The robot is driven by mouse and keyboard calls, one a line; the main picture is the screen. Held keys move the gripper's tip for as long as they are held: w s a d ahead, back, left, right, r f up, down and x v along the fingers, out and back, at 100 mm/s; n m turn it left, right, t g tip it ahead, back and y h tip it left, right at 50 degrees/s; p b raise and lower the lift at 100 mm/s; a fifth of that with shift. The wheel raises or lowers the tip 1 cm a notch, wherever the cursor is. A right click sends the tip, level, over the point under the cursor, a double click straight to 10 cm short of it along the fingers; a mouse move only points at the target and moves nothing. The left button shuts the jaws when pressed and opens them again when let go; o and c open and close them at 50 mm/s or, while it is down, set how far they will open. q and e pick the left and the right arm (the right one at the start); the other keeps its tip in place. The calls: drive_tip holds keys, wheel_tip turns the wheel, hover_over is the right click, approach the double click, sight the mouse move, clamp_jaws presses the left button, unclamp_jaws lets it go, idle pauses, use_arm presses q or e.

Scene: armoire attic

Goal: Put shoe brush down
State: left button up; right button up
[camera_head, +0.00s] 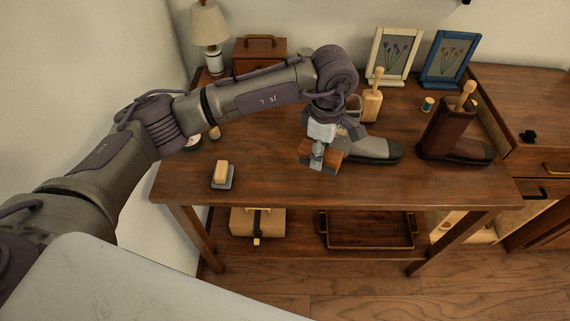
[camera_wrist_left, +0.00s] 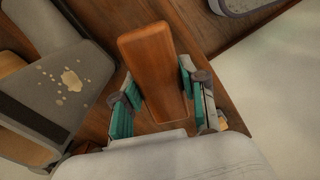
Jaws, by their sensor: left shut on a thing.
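The shoe brush (camera_head: 321,150) is a reddish-brown wooden block with a greyish underside. My left gripper (camera_head: 317,155) is shut on it over the front part of the wooden table (camera_head: 270,187). In the left wrist view the brush (camera_wrist_left: 152,58) lies lengthwise between the teal-padded fingers of the gripper (camera_wrist_left: 160,100). I cannot tell whether its underside touches the tabletop. A grey shoe (camera_head: 375,148) stands just right of the brush; it shows at the left of the wrist view with a pale stain (camera_wrist_left: 72,80). My right gripper is not in view.
A yellowish block on a grey base (camera_head: 222,174) stands at the front left. A brown boot (camera_head: 445,128) with a wooden piece in it is at the right. A lamp (camera_head: 210,35), a box (camera_head: 259,55) and two picture frames (camera_head: 396,55) stand behind. The front middle is clear.

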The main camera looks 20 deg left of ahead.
use_arm(q)
drive_tip(key=a+f, duration=0.1)
drive_tip(key=a, duration=0.1)
drive_tip(key=a+f, duration=0.1)
drive_tip(key=a, duration=0.2)
drive_tip(key=a+f+p, duration=0.1)
drive_tip(key=a+f, duration=0.1)
drive_tip(key=shift+a+f, duration=0.1)
drive_tip(key=shift+a, duration=0.15)
drive_tip(key=shift+a+f, duration=0.2)
drive_tip(key=shift+a, duration=0.05)
drive_tip(key=shift+a+f, duration=0.15)
drive_tip(key=shift+f, duration=0.3)
wheel_tip(320, 180, down, 3)
drive_tip(key=shift+f+p, duration=0.15)
drive_tip(key=shift+p, duration=0.35)
drive_tip(key=shift+f, duration=0.2)
drive_tip(key=o, duration=1)
